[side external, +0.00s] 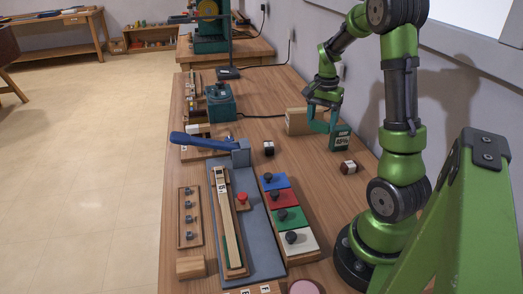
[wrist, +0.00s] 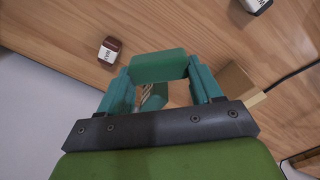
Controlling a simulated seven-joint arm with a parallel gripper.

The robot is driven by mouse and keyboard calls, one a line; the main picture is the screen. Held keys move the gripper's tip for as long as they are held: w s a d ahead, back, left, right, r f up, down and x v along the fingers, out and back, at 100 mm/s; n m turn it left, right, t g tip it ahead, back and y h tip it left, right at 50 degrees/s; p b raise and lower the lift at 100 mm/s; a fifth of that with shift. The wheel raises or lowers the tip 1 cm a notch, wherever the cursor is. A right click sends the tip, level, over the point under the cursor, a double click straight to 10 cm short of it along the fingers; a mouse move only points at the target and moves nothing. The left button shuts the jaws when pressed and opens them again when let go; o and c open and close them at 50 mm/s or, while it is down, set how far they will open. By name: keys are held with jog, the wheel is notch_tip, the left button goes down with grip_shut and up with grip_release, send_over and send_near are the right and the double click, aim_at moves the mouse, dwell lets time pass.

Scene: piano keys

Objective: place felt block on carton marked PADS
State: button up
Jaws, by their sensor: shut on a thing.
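The felt block appears to be the green block (side external: 340,138) with white lettering, too small to read surely, in the side view. In the wrist view it (wrist: 160,66) spans the gap between the two teal fingers. My gripper (side external: 326,124) is shut on it, pointing down near the back wall. The fingers show on either side of it in the wrist view. A tan carton (side external: 297,121) stands just left of my gripper; part of it (wrist: 238,82) shows by the right finger. No PADS marking is readable on it. The gap under the block is hard to judge.
A dark red labelled block (side external: 348,167) and a black-and-white block (side external: 268,148) stand on the bench. The coloured panels with knobs (side external: 283,198) and a blue-handled press (side external: 203,142) lie nearer. A cable runs behind the carton.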

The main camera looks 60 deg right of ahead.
jog(key=d+r+m, duration=0.2)
jog(key=d+m, duration=0.1)
jog(key=m, duration=0.6)
send_near(304, 120)
jog(key=d, duration=0.3)
jog(key=shift+w+d+r, duration=0.15)
jog(key=shift+w+d, duration=0.05)
jog(key=shift+w, duration=0.05)
jog(key=shift+f, duration=1.75)
jog(key=shift+f, duration=0.15)
jog(key=o, duration=1)
